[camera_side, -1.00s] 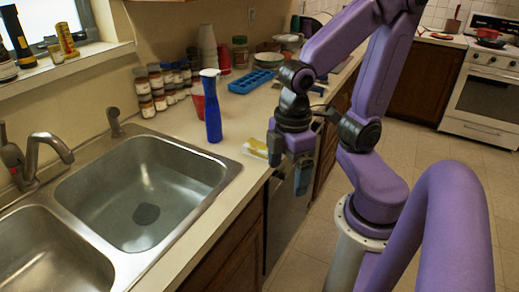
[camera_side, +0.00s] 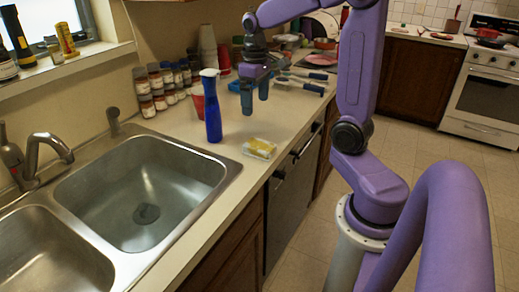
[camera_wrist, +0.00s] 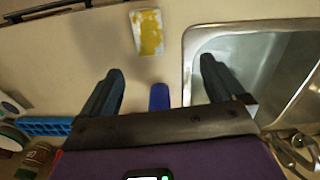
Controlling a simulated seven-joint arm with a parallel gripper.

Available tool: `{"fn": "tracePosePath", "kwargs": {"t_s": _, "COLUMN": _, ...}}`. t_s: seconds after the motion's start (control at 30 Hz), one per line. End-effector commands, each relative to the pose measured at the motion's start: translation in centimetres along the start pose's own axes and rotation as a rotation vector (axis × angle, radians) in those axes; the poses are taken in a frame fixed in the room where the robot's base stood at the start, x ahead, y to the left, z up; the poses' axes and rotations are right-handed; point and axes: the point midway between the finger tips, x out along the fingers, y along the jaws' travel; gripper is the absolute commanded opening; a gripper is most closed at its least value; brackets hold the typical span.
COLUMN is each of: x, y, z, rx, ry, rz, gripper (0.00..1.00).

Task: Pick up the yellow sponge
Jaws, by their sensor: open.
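The yellow sponge (camera_side: 259,148), yellow with pale sides, lies flat on the counter to the right of the sink and near its front edge. In the wrist view the sponge (camera_wrist: 147,32) shows at the top, beyond the fingertips and between their lines. My gripper (camera_side: 255,99) is raised above the counter, behind the sponge in the side view and apart from it. In the wrist view the gripper's (camera_wrist: 160,75) fingers are spread with nothing held between them.
A blue spray bottle (camera_side: 212,108) stands between the sink (camera_side: 140,190) and the sponge; its blue body (camera_wrist: 159,97) shows between my fingers. A red cup (camera_side: 197,103) and spice jars (camera_side: 158,85) stand behind it. The counter around the sponge is clear.

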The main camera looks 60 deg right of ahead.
Motion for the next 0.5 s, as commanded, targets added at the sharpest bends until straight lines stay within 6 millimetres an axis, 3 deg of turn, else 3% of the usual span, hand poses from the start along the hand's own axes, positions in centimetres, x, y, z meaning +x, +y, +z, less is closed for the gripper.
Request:
{"fn": "tracePosePath", "kwargs": {"t_s": 0.1, "x": -0.2, "y": 1.8, "z": -0.1, "rx": 0.053, "ry": -0.001, "rz": 0.0, "gripper": 0.96}}
{"fn": "tracePosePath", "kwargs": {"t_s": 0.27, "x": 0.4, "y": 2.5, "z": -0.1, "rx": 0.073, "ry": -0.005, "rz": -0.001, "gripper": 0.96}}
{"fn": "tracePosePath", "kwargs": {"t_s": 0.5, "x": 4.5, "y": 2.4, "z": 0.0, "rx": 0.071, "ry": -0.008, "rz": -0.002, "gripper": 0.96}}
